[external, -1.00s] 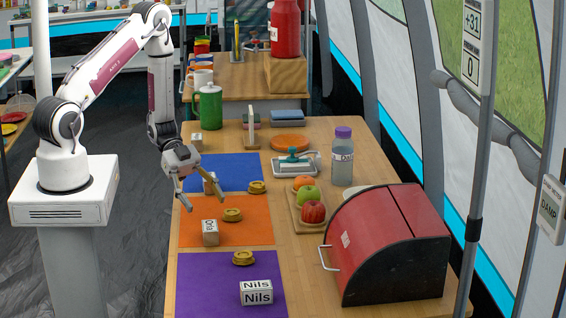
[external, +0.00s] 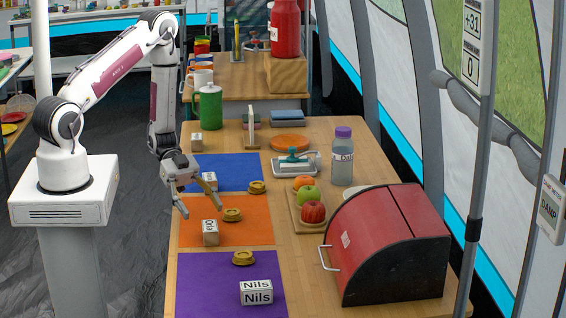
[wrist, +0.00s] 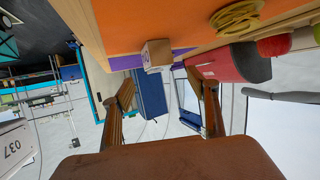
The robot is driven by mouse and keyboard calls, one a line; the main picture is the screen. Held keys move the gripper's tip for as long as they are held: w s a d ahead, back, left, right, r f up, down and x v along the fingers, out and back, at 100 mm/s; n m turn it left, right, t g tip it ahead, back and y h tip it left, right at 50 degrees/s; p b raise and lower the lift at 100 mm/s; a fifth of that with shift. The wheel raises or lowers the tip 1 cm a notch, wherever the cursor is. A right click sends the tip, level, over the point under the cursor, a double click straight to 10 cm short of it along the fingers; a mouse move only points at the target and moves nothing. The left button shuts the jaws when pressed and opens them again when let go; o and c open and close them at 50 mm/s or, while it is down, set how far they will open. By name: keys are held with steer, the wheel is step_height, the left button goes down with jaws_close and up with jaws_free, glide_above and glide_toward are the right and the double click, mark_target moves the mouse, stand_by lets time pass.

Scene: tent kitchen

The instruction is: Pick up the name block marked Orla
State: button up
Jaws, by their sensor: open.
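A small wooden name block (external: 210,233) stands on the orange mat (external: 255,238). Its label runs sideways and starts with O; the rest is too small to read surely. My gripper (external: 199,208) is open and empty, above the mat's back left part, just behind and above this block. In the wrist view a block (wrist: 156,55) shows on the orange surface, beyond and between my open fingers (wrist: 162,92). A block marked Nils (external: 256,293) stands on the purple mat. Another small block (external: 197,142) stands at the table's back left.
Yellow-brown round pieces lie on the orange mat (external: 232,215), blue mat (external: 257,187) and purple mat (external: 243,258). A fruit board (external: 298,222), a red bread bin (external: 385,245) and a bottle (external: 342,165) stand to the right.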

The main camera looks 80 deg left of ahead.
mark_target(210, 224)
steer(key=shift+w+d+f, duration=0.1)
steer(key=shift+d+f, duration=0.05)
steer(key=shift+d, duration=0.1)
steer(key=shift+x, duration=2.45)
steer(key=shift+f, duration=0.15)
steer(key=c, duration=1.6)
